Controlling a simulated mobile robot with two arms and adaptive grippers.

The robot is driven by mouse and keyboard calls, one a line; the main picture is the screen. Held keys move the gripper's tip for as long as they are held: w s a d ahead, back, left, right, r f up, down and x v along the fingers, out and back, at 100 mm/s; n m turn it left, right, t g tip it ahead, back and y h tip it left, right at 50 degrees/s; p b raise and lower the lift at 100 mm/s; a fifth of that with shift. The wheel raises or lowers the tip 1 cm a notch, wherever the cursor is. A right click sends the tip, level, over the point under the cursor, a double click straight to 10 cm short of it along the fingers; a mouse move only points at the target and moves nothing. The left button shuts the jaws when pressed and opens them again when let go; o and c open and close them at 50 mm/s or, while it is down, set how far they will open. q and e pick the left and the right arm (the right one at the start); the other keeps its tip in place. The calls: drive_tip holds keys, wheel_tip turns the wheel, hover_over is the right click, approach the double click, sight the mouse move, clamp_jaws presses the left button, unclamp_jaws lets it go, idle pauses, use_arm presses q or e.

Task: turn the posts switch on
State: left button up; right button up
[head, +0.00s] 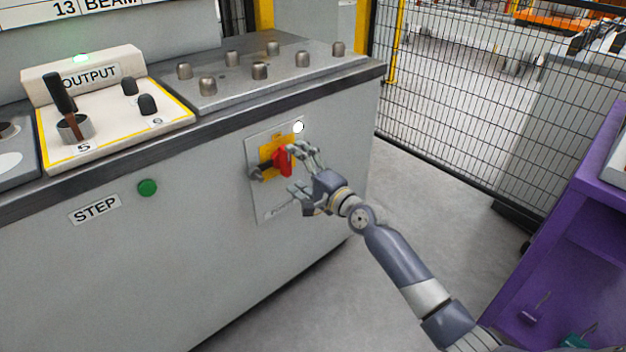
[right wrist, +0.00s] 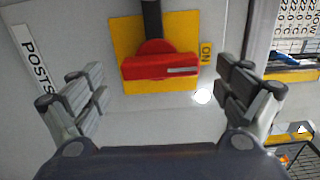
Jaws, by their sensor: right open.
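The posts switch is a red handle (head: 283,162) on a yellow plate (head: 268,157), set in a light panel on the grey cabinet's front. In the right wrist view the red handle (right wrist: 160,67) lies crosswise, its white mark at the end toward the ON lettering (right wrist: 206,52). A POSTS label (right wrist: 35,70) is on the panel's left there. A bright white round lamp (head: 299,127) sits near the panel's top. My right gripper (head: 298,170) is open in front of the switch, fingers spread to either side of the handle; contact is not visible. My left gripper is out of view.
The cabinet top holds a lever box (head: 115,95) marked OUTPUT and a plate of several metal knobs (head: 260,72). A green button (head: 148,187) is beside a STEP label (head: 95,209). A mesh fence (head: 450,110) and purple bench (head: 570,215) are right, with clear floor between.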

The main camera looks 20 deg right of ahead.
drive_tip(key=v, duration=0.8)
drive_tip(key=shift+s, duration=0.2)
drive_tip(key=shift+d, duration=0.1)
